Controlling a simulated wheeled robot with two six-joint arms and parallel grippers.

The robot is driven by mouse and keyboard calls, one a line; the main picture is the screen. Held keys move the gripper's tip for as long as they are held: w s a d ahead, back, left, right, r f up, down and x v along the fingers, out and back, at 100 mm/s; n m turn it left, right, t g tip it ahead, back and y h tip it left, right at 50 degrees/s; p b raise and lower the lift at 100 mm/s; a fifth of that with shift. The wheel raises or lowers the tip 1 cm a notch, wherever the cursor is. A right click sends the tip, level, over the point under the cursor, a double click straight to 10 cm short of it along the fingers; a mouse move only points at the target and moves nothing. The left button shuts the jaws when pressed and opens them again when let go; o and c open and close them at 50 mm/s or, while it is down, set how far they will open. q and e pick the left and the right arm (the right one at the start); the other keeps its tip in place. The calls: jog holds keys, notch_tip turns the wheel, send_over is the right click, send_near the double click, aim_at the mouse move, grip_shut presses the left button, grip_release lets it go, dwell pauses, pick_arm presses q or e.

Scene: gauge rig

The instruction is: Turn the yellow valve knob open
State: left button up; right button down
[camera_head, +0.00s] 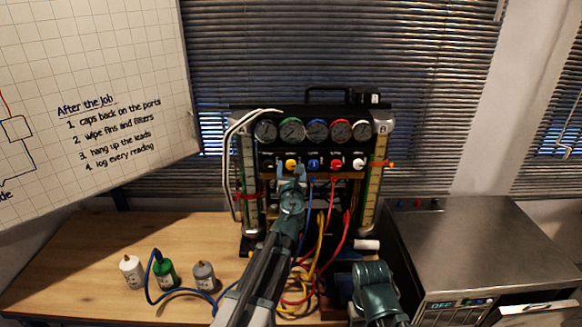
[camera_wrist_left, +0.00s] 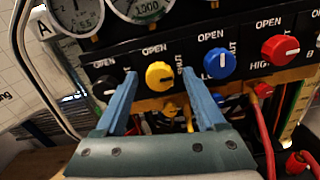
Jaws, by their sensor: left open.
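The yellow valve knob (camera_head: 291,163) sits on the black front panel of the gauge rig, between a black knob and a blue knob (camera_head: 313,164). In the left wrist view the yellow knob (camera_wrist_left: 160,75) shows a white pointer mark, with the label OPEN above it. My left gripper (camera_head: 289,172) is just in front of the panel, below the knob. Its two blue fingers (camera_wrist_left: 161,84) are open, one on each side of the yellow knob, with gaps between fingers and knob. My right arm shows at the bottom right of the head view; its fingertips cannot be made out.
A red knob (camera_wrist_left: 281,49) sits right of the blue one, and gauges (camera_head: 317,132) line the panel above. Coloured hoses (camera_head: 325,235) hang below. Three small bottles (camera_head: 165,274) and a blue lead stand on the wooden table. A metal box (camera_head: 470,245) stands at right.

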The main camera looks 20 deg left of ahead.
pick_arm(q)
jog(key=shift+w+a, duration=0.15)
jog(key=shift+w, duration=0.45)
jog(key=shift+c, duration=0.4)
grip_shut()
